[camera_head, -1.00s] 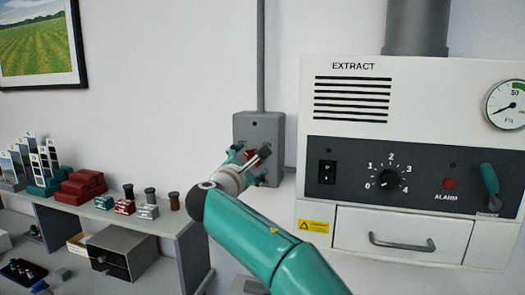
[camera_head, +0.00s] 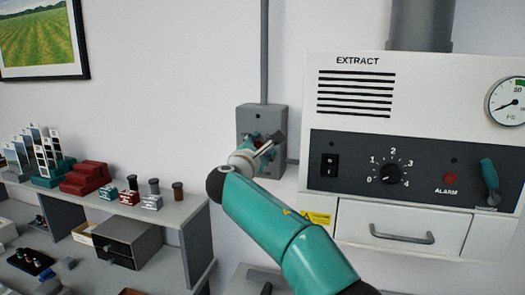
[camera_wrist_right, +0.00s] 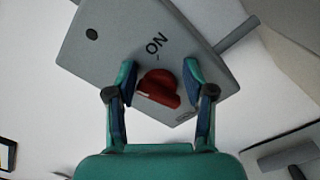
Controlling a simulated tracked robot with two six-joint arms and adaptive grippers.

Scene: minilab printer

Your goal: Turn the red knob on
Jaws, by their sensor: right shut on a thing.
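The red knob (camera_wrist_right: 160,86) sits on the face of a grey wall box (camera_head: 249,117). In the right wrist view the box (camera_wrist_right: 100,62) looks tilted, with the word ON printed above the knob. A pale mark shows on the knob's lower left part, away from ON. My right gripper (camera_head: 266,142) is at the box front, and its arm hides the box's lower part in the head view. In the wrist view its two fingers (camera_wrist_right: 161,84) stand on either side of the knob and are shut on it. My left gripper is not in view.
A white EXTRACT unit (camera_head: 420,80) with dials and a drawer stands right of the box. A grey conduit (camera_head: 264,50) rises from the box. A shelf (camera_head: 170,222) with small red and dark items is at left. The wall between is clear.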

